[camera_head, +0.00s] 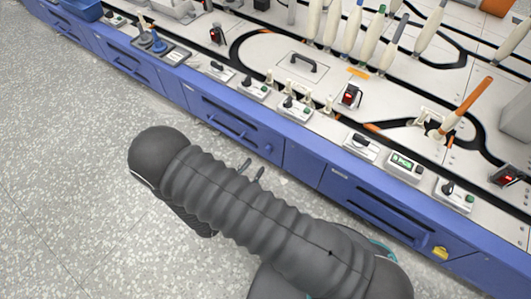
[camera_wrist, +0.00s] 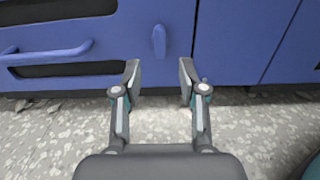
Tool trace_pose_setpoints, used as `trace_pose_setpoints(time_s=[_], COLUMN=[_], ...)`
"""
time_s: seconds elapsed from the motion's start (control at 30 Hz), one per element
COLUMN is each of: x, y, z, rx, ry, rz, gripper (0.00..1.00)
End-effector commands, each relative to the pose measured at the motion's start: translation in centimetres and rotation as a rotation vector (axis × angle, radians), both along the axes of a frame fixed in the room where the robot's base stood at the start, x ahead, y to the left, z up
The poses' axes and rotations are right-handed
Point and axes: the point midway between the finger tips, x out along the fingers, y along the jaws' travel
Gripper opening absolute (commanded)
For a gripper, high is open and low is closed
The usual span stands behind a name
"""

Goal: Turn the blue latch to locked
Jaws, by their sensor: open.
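The blue latch (camera_wrist: 159,42) is a small oblong handle on the blue cabinet front, standing upright in the wrist view. In the head view it is a small blue knob (camera_head: 268,149), too small there to read its angle. My gripper (camera_wrist: 160,74) is open and empty, its two fingers pointing at the cabinet. The latch lies between and beyond the fingertips, apart from them. In the head view only the finger ends of my gripper (camera_head: 253,168) show past my arm, just in front of the cabinet.
A blue bar handle (camera_wrist: 48,50) on a drawer is left of the latch. A plain blue panel (camera_wrist: 240,40) is to its right. Above the cabinet, the worktop (camera_head: 260,49) carries switch boxes, bobbins and a black track. The speckled floor (camera_head: 70,180) in front is clear.

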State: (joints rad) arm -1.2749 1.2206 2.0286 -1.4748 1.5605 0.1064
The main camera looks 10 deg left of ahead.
Motion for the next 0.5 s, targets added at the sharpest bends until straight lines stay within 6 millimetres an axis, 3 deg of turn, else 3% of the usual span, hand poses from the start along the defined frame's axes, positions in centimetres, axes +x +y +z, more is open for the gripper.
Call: trace_pose_setpoints(time_s=[0.2,0.5], x=[3.6,6.5], y=[-1.6,-2.7], z=[0.0,0.0], rx=[0.001,0.001], ry=[0.0,-0.001], rz=[-0.005,-0.002], gripper=[0.42,0.42])
